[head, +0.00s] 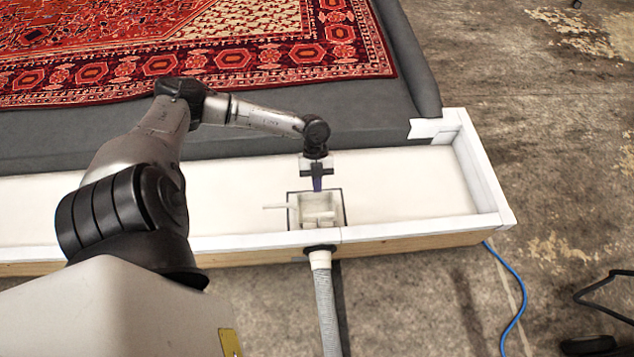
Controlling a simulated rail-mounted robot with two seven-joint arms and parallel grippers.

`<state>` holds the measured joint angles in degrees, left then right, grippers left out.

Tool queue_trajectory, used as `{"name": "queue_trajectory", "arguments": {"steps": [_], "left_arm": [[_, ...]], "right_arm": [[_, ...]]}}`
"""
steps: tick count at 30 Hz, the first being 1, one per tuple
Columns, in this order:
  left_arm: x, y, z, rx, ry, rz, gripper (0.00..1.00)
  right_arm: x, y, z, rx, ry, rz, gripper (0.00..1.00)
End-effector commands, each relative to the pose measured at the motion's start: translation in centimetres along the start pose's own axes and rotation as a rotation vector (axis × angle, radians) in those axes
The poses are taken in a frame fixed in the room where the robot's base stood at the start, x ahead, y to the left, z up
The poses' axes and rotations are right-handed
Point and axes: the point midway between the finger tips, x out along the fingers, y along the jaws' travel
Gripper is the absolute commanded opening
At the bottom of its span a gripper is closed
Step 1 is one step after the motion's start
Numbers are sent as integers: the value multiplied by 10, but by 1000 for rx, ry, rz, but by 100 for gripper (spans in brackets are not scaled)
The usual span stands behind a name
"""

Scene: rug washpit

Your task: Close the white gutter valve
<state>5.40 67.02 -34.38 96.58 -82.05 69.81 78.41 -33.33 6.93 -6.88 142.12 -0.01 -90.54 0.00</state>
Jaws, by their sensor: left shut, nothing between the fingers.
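The white gutter valve (319,216) is a small boxy fitting set in the white gutter (400,185), near its front wall. A short pale handle (276,207) sticks out from its left side. I cannot tell from this view whether the valve is open or closed. My left gripper (317,186) points down at the back edge of the valve box. It is shut and empty, and its fingers look narrow and bluish. I cannot tell whether the fingertips touch the box. My right gripper is not in view.
A grey ribbed hose (325,305) runs from the gutter's front wall below the valve. A blue cable (512,285) lies on the concrete floor at right.

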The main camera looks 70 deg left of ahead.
Motion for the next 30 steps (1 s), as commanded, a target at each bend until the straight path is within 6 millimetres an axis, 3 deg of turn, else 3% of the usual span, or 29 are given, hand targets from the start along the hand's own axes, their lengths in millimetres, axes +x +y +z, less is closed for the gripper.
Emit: {"name": "queue_trajectory", "arguments": {"steps": [3,11,19,30], "left_arm": [[31,1,3,2,4,2,0],[80,1,3,3,3,2,0],[96,0,23,1,0,0,0],[101,1,29,1,0,1,0]], "right_arm": [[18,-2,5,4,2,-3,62],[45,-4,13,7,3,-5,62],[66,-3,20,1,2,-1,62],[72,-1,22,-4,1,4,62]]}}
